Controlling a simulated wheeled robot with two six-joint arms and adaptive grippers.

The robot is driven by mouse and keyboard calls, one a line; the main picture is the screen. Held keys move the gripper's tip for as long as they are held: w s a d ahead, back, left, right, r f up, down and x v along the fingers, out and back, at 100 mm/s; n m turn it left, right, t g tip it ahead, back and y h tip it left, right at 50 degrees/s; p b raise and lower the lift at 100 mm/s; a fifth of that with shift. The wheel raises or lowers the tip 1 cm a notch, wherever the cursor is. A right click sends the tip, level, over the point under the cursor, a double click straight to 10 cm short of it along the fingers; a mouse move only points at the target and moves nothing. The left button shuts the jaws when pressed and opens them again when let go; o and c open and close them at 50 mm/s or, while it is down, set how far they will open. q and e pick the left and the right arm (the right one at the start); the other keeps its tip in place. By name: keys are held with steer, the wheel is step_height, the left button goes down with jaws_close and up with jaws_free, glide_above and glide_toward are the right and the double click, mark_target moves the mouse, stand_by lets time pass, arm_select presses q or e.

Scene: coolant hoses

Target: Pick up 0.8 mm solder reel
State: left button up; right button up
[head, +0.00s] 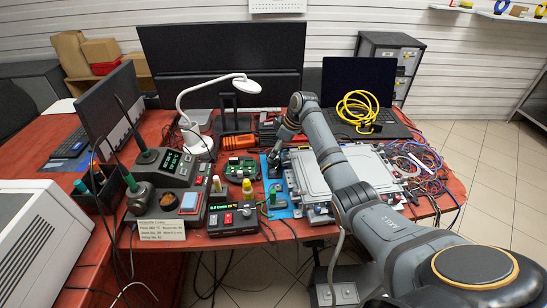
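I cannot make out for certain which thing is the 0.8 mm solder reel; no label of that kind is readable in the head view. Small coloured pieces stand at the front of the bench: a yellow one (247,187), a yellowish one (217,184) and a green one (272,194). My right gripper (274,166) points down over the blue mat (279,206), beside the green circuit board (240,169). It is small and dark, so its finger opening and anything between the fingers cannot be told. My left gripper is out of view.
A grey metal case (335,172) lies under my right forearm. Soldering stations (165,166) and a printed card (160,230) stand left. A white lamp (238,84), a laptop (358,85) with a coiled yellow cable (357,105), and tangled wires (425,170) crowd the red bench.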

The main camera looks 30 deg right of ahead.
steer(key=shift+w+a+f, duration=0.1)
steer(key=shift+w+f, duration=0.2)
steer(key=shift+f, duration=0.35)
steer(key=shift+s, duration=0.1)
steer(key=shift+c, duration=0.2)
steer(key=c, duration=1.3)
step_height(320, 180, up, 10)
